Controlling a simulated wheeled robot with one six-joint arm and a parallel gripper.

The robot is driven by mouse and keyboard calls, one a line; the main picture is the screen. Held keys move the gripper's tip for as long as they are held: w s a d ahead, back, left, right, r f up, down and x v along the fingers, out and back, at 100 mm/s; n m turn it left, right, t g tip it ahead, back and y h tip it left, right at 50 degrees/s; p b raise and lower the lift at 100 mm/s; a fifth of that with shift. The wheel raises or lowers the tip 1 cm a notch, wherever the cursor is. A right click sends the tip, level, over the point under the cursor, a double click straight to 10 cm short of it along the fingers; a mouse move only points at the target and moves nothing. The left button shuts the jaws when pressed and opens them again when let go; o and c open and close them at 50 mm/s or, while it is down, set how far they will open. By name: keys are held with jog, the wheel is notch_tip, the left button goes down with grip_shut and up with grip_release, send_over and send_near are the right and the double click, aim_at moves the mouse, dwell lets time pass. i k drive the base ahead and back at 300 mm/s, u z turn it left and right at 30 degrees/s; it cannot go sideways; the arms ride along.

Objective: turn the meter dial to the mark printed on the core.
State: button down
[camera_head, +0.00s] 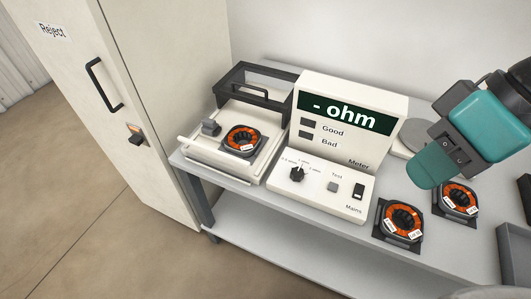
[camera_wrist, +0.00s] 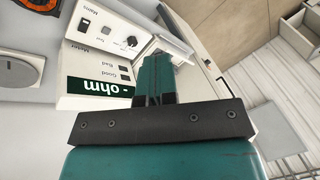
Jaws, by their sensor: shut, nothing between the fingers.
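The white meter (camera_head: 350,120) stands on the bench, its display reading "- ohm". Its black dial (camera_head: 297,174) is on the sloped front panel, with small ohm marks around it. The pointer seems to face the upper middle mark, but the print is too small to be sure. The dial also shows in the wrist view (camera_wrist: 131,41). An orange-wound core (camera_head: 241,140) sits in the fixture left of the meter; its white label is unreadable. My gripper (camera_head: 425,166) is shut and empty, above and right of the meter, apart from the dial. It fills the lower wrist view (camera_wrist: 153,75).
Two more cores (camera_head: 398,222) (camera_head: 456,200) lie on the bench right of the meter. The fixture's dark hinged cover (camera_head: 262,85) is raised. A test button (camera_head: 332,187) and mains switch (camera_head: 358,191) are right of the dial. A "Reject" cabinet (camera_head: 150,70) stands at left.

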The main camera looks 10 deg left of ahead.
aim_at(297, 174)
jog(key=k, duration=1.2)
jog(key=u, duration=0.75)
jog(key=i, duration=1.45)
jog(key=z, duration=0.75)
